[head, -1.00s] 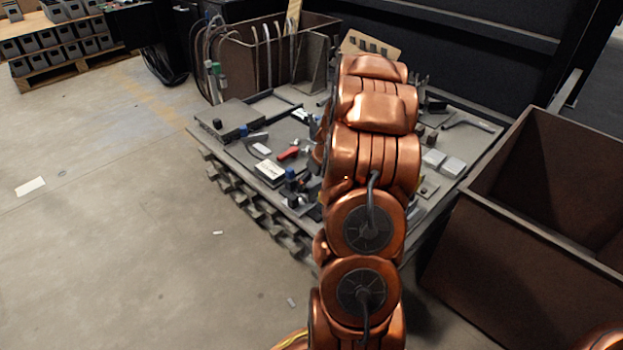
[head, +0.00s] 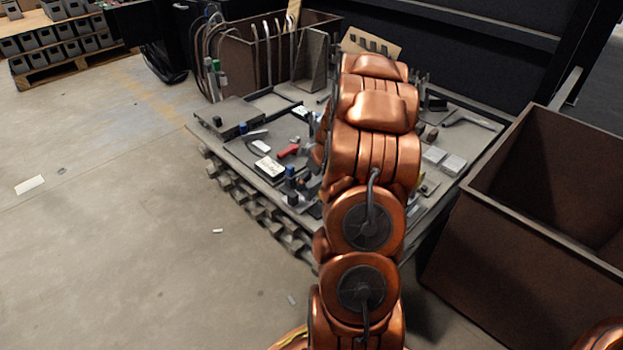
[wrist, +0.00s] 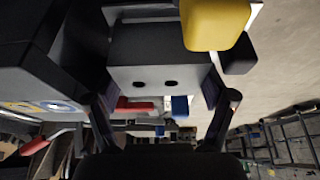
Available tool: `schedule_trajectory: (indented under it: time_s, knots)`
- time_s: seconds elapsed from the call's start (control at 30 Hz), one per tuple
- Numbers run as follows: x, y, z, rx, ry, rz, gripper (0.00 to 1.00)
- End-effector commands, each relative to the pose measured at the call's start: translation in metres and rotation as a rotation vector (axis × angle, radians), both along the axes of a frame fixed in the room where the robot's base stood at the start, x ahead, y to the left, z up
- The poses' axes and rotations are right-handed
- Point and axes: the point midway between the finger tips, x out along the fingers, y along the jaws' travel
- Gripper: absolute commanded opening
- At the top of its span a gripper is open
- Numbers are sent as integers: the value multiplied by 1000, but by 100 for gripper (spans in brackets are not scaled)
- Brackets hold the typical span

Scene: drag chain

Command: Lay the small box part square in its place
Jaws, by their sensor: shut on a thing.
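In the wrist view, a grey box part (wrist: 155,50) with two dark oval holes in its face sits between the two fingers of my gripper (wrist: 160,97). The fingers press on its left and right sides. It looks roughly square to the gripper. Its far side is hidden, and I cannot tell whether it touches anything beneath. In the head view my copper arm hides the gripper and the held part. The work table (head: 232,155) lies behind and around the arm. The place for the part cannot be made out.
A white-topped block (head: 269,168), a red piece (head: 288,151) and a blue-topped piece (head: 291,173) are on the table left of my arm. Pale blocks (head: 453,165) lie right of it. A brown bin (head: 500,225) stands at the right. In the wrist view a yellow block (wrist: 214,22) is close beside the part.

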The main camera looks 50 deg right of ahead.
Motion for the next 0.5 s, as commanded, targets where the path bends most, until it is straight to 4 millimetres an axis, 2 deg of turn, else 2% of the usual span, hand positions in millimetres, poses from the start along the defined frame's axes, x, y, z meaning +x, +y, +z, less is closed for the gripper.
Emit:
schedule_trajectory:
  time_s: [0.07,0.1,0.27,0.5]
  knots:
    - [0,0,0,0,0,0,40]
    - [0,0,0,0,0,0,83]
    - [0,0,0,0,0,0,100]
    - [0,0,0,0,0,0,100]
